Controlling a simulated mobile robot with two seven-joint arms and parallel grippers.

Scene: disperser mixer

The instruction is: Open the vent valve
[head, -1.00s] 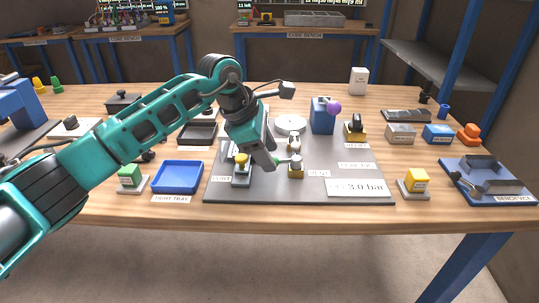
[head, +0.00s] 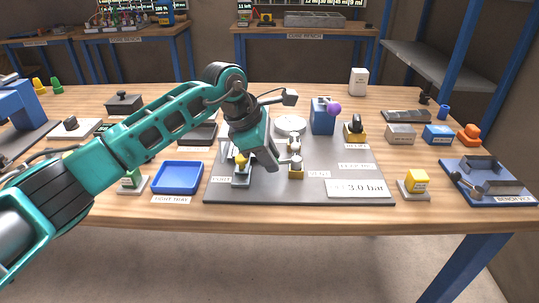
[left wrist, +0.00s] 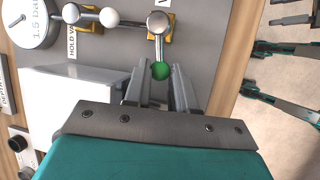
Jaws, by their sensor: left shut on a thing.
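The vent valve (head: 296,170) stands on the grey panel beside the VENT label, with a yellow base and silver head. In the left wrist view the vent valve (left wrist: 158,24) has a metal lever ending in a green ball (left wrist: 160,71). My left gripper (head: 272,162) is beside the valve, on its left. In the left wrist view its fingers (left wrist: 160,84) are shut on the green ball, one on each side. In the head view the green ball is hidden behind the gripper. My right gripper is not in view.
The hold valve (left wrist: 85,14) with a white ball is close beside the vent valve. A round gauge (left wrist: 28,20) reads 1.5 bar. A yellow-topped part (head: 240,163) stands left of the gripper. A 3.0 bar sign (head: 358,188) lies at the panel's front right. A blue tray (head: 178,192) is further left.

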